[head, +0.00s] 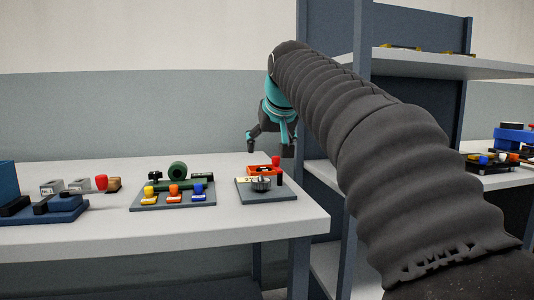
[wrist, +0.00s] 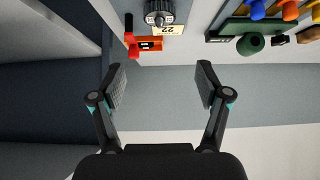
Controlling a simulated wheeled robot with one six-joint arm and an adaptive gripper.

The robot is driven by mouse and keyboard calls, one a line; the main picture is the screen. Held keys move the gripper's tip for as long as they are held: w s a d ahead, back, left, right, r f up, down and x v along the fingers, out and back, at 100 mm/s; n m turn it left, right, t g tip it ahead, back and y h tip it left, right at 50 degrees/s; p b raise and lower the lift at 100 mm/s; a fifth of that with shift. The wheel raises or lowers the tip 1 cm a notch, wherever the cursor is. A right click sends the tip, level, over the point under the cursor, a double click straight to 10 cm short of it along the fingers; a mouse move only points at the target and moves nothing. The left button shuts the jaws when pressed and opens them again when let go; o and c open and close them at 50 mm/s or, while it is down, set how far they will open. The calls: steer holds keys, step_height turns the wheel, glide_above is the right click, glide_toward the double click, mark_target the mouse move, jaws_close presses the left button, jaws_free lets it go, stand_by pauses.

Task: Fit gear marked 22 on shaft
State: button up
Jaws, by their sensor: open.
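A dark grey toothed gear (head: 262,183) stands on a small grey board (head: 245,193) near the right end of the table. It also shows at the top edge of the wrist view (wrist: 159,12), partly cut off, with a pale metallic centre. A yellow tag reading 22 (wrist: 168,30), upside down, lies beside it. I cannot tell a separate shaft apart from the gear's centre. My gripper (head: 269,148) hangs above and behind the board, apart from the gear. In the wrist view its fingers (wrist: 160,82) are spread wide with nothing between them.
An orange block (head: 261,170) and a red knob (head: 276,160) stand close behind the gear. To the left is a board with a green fixture (head: 178,170) and yellow, orange and blue pieces. A blue fixture (head: 55,208) stands farther left. A shelf rack (head: 361,70) rises at right.

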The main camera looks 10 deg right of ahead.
steer(key=shift+s+r, duration=0.15)
steer(key=shift+r, duration=0.05)
steer(key=s+f+g, duration=0.3)
steer(key=s+f, duration=2.7)
steer(key=f, duration=0.3)
steer(key=shift+s+a, duration=0.2)
steer(key=shift+s, duration=0.2)
steer(key=shift+r, duration=0.1)
